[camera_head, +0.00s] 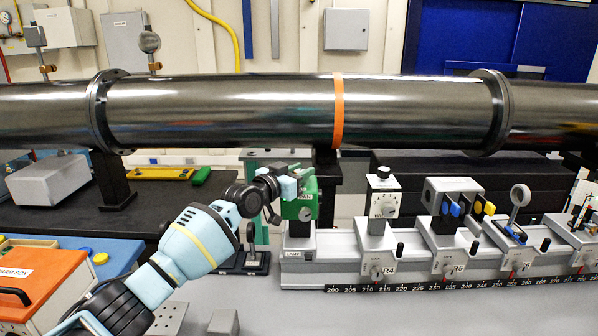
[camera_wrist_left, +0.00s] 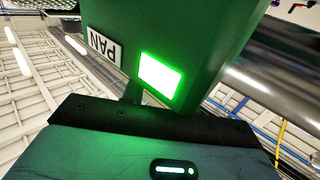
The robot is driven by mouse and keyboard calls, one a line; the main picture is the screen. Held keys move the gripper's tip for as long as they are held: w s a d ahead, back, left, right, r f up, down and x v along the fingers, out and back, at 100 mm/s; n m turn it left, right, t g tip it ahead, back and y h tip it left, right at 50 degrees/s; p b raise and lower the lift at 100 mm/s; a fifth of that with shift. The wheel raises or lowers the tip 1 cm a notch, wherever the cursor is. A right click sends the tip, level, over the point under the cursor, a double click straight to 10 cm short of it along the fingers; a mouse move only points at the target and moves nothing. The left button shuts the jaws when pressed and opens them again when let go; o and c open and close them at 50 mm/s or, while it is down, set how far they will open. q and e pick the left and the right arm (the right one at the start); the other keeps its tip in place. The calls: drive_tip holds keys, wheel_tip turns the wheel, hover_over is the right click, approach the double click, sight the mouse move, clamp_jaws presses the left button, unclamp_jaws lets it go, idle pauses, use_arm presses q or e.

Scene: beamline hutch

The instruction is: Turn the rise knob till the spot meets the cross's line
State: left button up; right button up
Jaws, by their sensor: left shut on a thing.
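The green housing (camera_head: 300,200) stands at the left end of the rail. A PAN label and a grey dial (camera_head: 306,213) show on its front. My left gripper (camera_head: 286,184) is shut at the housing's left side, on what appears to be the rise knob, which is hidden by the jaws. In the left wrist view the green housing (camera_wrist_left: 180,40) fills the top, with an upside-down PAN label (camera_wrist_left: 104,46) and a bright green lit window (camera_wrist_left: 161,75). No spot or cross can be made out in either view. My right gripper is not in view.
A long metal beam pipe (camera_head: 240,110) runs across behind the housing. The grey rail (camera_head: 345,268) carries several mounts to the right, the nearest with a white-faced box (camera_head: 384,196). An orange case (camera_head: 40,285) sits at the lower left.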

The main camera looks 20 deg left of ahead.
use_arm(q)
drive_tip(key=o, duration=1)
drive_tip(key=shift+c, duration=0.2)
drive_tip(key=v, duration=0.8)
